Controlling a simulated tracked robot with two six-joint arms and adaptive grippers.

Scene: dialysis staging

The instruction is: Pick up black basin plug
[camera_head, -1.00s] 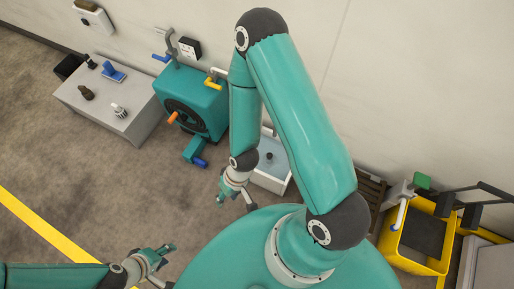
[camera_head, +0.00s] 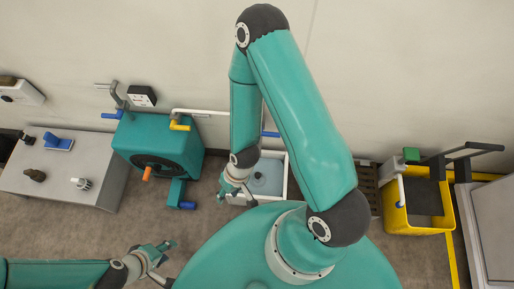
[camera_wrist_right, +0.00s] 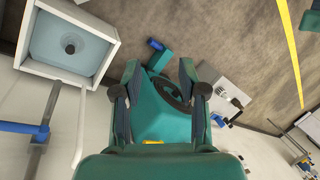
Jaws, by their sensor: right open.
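The black basin plug (camera_head: 258,175) is a small dark round thing in the white basin (camera_head: 292,190) with a pale blue inside. In the right wrist view the plug (camera_wrist_right: 70,47) shows near the middle of the basin (camera_wrist_right: 112,45), at the upper left. My right gripper (camera_head: 236,195) is open and empty at the basin's left side, apart from the plug. Its two fingers (camera_wrist_right: 158,78) also show in the right wrist view, with the plug to their left. My left gripper (camera_head: 165,260) looks open and empty, low on the left over the floor.
A teal machine (camera_head: 185,140) with a handwheel stands left of the basin. A grey table (camera_head: 100,175) with several small items is farther left. A yellow cart (camera_head: 400,218) stands at the right. A white pipe (camera_head: 215,112) runs along the wall.

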